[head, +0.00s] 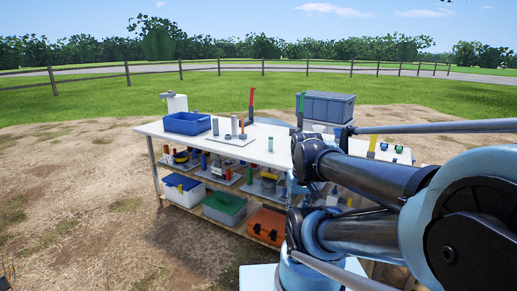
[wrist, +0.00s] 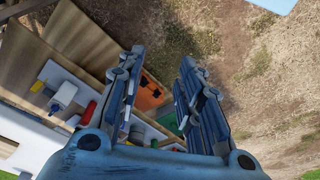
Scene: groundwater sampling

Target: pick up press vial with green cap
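I cannot make out for certain a press vial with a green cap. In the head view a slim upright piece with a green top (head: 301,101) stands near the back of the white table (head: 160,129), left of the grey crate. Small blue and green pieces (head: 398,148) lie on the table's right part, partly behind my arm. In the wrist view my gripper (wrist: 160,62) is open, with nothing between its fingers. It points down past the table's edge toward the lower shelf and dirt ground. My gripper is not clearly visible in the head view.
A blue bin (head: 187,123) and a grey crate (head: 328,107) stand on the table. Below are a blue-lidded box (head: 182,190), a green box (head: 224,208) and an orange case (head: 267,226). The orange case also shows in the wrist view (wrist: 149,94). Open dirt lies left.

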